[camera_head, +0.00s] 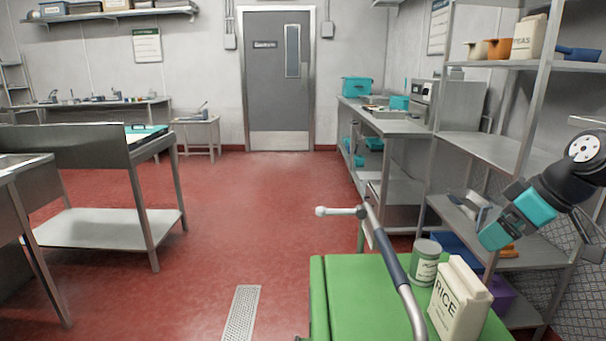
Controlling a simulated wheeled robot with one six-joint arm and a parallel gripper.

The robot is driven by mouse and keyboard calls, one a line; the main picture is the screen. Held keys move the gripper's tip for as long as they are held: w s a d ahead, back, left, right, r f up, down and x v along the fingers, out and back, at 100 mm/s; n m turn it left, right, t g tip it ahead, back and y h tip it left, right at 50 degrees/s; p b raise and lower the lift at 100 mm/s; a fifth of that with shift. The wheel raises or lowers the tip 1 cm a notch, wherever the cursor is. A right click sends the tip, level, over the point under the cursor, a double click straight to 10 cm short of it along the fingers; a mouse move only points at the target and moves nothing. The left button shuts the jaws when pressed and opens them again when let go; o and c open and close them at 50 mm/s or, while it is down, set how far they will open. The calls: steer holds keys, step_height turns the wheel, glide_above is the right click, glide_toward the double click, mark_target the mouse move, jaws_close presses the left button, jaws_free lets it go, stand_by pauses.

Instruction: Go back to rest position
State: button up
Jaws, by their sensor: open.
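My gripper (472,207) is at the right, at the end of a dark arm with teal parts. It points down and to the left, in front of the metal shelving. Its grey jaws are open, and I see nothing held between them. It is above and apart from the green top (335,290), which carries a green can (424,264) and a white bag marked RICE (459,303). The arm's base is outside the view.
Metal shelving (487,147) stands close around my arm at the right. A bar with a dark grip (389,255) rises over the green top. A steel counter (400,126) stands behind. Steel tables (110,223) are at the left. The red floor (235,215) is clear toward the grey door (278,80).

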steer(key=s+a+f+g+b, duration=0.25)
steer(key=s+a+b, duration=0.25)
steer(key=s+a, duration=0.7)
steer(key=s+a+f+g+b, duration=0.2)
steer(key=s+a+f+b, duration=0.35)
steer(key=s, duration=0.75)
step_height(320, 180, up, 19)
steer(key=a+p, duration=0.2)
steer(key=p, duration=1.8)
steer(key=shift+w+a+f+m+p, duration=0.15)
steer(key=shift+w+a+m+p, duration=0.15)
steer(key=shift+w+a+p, duration=0.1)
